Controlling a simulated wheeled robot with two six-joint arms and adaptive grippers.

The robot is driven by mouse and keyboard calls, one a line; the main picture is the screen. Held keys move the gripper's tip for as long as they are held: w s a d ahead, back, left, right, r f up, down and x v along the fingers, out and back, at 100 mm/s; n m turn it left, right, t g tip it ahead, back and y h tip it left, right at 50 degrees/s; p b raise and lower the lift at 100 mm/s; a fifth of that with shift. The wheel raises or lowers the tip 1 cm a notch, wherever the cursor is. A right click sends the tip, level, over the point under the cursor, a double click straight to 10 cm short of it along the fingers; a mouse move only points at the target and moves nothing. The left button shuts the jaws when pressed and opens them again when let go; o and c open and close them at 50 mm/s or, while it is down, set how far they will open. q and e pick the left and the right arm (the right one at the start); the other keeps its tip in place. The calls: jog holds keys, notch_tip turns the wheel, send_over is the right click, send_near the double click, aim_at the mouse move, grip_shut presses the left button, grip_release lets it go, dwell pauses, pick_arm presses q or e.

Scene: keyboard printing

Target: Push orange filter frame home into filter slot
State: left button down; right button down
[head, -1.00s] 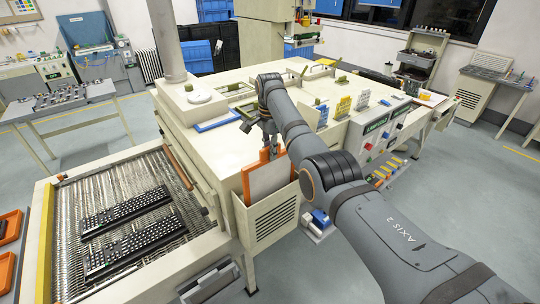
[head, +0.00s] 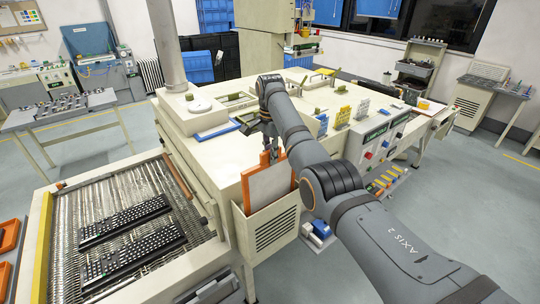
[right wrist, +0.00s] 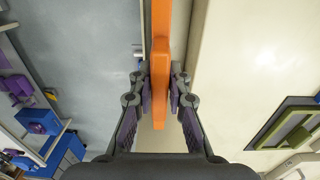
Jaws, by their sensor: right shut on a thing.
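The orange filter frame (head: 246,190), with a pale grey panel (head: 269,186), stands upright on the front side of the cream machine. Its lower part is hidden in the filter slot housing (head: 277,229), which has a dark vent grille; the panel still shows above the rim. My right gripper (head: 268,153) is above the frame, shut on its orange top tab. In the right wrist view the orange frame (right wrist: 161,85) runs between the two fingers of my right gripper (right wrist: 160,88). How deep the frame sits is hard to tell. My left gripper is not in view.
A conveyor bed (head: 85,200) with two black keyboards (head: 130,250) lies left of the housing. The cream machine top (head: 215,155) extends behind. Blue and white blocks (head: 320,230) sit right of the housing. Open floor (head: 335,275) lies in front.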

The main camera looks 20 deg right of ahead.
dwell(0.5)
jog(key=shift+r, duration=0.2)
jog(key=shift+r, duration=0.25)
dwell(0.7)
